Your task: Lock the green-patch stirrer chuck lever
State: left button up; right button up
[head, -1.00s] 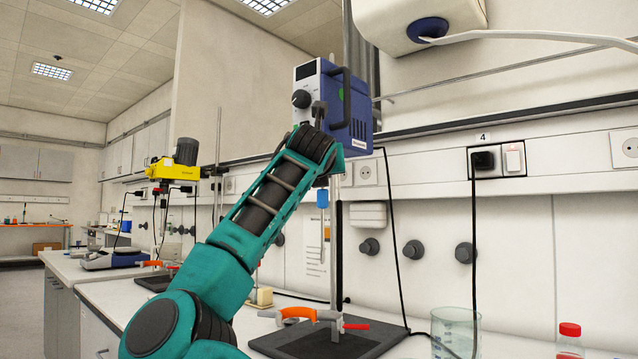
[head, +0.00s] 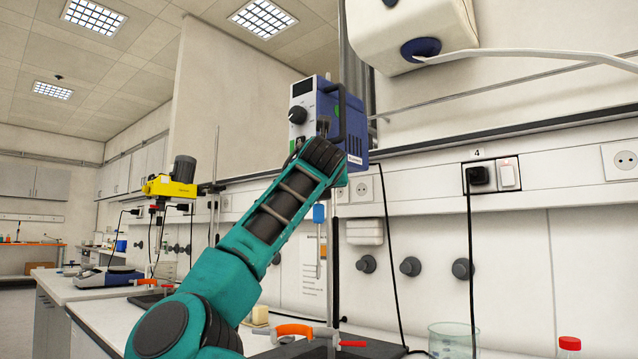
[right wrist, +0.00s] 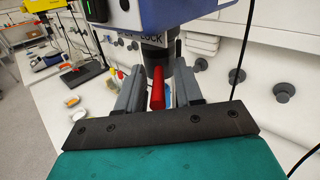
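The blue and white stirrer (head: 350,117) hangs on its stand, with a dial on its front and a black handle; my arm partly covers its lower part. In the head view the teal forearm hides the lever. My left gripper is in no view.
A yellow stirrer (head: 170,188) stands farther left. On the bench are an orange and red clamp (head: 295,330), a glass beaker (head: 453,340) and a red-capped bottle (head: 569,345). Black cables hang along the wall. A white dispenser (head: 410,30) is at the upper right.

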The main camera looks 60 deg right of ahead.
jog(key=shift+s+a, duration=0.1)
jog(key=shift+a, duration=0.15)
jog(key=v, duration=1.2)
jog(key=shift+s+a+f+b, duration=0.1)
jog(key=shift+s+a+b, duration=0.1)
jog(key=shift+b, duration=0.2)
jog(key=shift+d, duration=0.1)
